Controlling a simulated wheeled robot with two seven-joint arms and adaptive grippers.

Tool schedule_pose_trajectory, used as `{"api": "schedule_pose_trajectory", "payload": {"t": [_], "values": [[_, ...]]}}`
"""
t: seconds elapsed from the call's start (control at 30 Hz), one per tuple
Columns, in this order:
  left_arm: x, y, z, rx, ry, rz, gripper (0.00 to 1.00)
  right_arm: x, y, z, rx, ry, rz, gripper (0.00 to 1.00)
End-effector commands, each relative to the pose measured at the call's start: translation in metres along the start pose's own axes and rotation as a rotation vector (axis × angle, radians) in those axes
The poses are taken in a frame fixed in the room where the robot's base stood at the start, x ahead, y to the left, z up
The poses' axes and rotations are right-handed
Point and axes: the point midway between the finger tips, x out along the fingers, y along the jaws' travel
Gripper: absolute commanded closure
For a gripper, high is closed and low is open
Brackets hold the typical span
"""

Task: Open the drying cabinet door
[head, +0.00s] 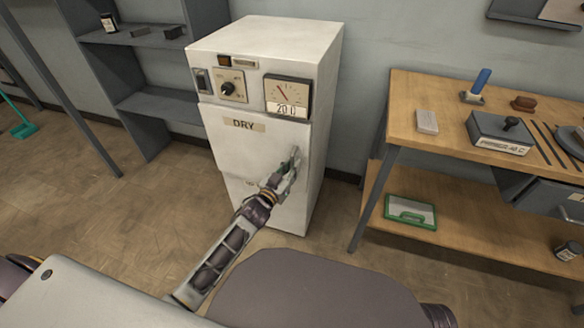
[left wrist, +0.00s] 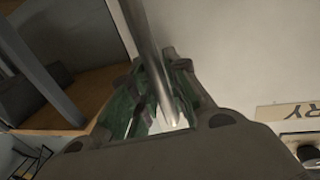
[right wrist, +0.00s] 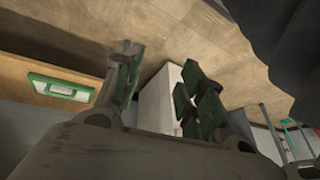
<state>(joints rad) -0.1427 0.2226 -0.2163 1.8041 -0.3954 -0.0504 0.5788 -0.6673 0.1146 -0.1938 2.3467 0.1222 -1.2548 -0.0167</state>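The white drying cabinet (head: 262,48) stands against the wall, with a door (head: 240,150) labelled DRY on its front. The door looks closed or nearly so; I cannot tell if there is a small gap. My left gripper (head: 291,172) is at the right side of the door, over the handle. In the left wrist view, the metal bar handle (left wrist: 149,35) runs between the green fingers of my left gripper (left wrist: 166,95), which are closed around it. My right gripper (right wrist: 160,92) is open and empty, away from the cabinet, its fingers apart.
A wooden workbench (head: 445,100) stands right of the cabinet, with a grey box (head: 497,130) and tools on top. A green-framed case (head: 410,211) lies on its lower shelf. Grey shelves (head: 165,103) stand at left. The floor before the cabinet is clear.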

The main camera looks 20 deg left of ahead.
Motion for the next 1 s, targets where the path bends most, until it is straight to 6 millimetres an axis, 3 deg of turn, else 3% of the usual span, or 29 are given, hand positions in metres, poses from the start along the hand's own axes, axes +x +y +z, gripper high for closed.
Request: {"api": "schedule_pose_trajectory", "payload": {"t": [0.1,0.63,1.0], "values": [[0.000,0.000,0.000,0.000,0.000,0.000,1.00,0.000,0.001,-0.001,-0.005,0.001,0.003,0.60],[-0.004,0.000,-0.001,0.000,-0.001,0.010,1.00,-0.005,0.002,-0.005,-0.008,-0.002,0.008,0.60],[-0.025,0.001,-0.001,0.002,-0.002,0.066,1.00,-0.038,0.002,-0.011,-0.015,-0.053,0.035,0.60]]}}
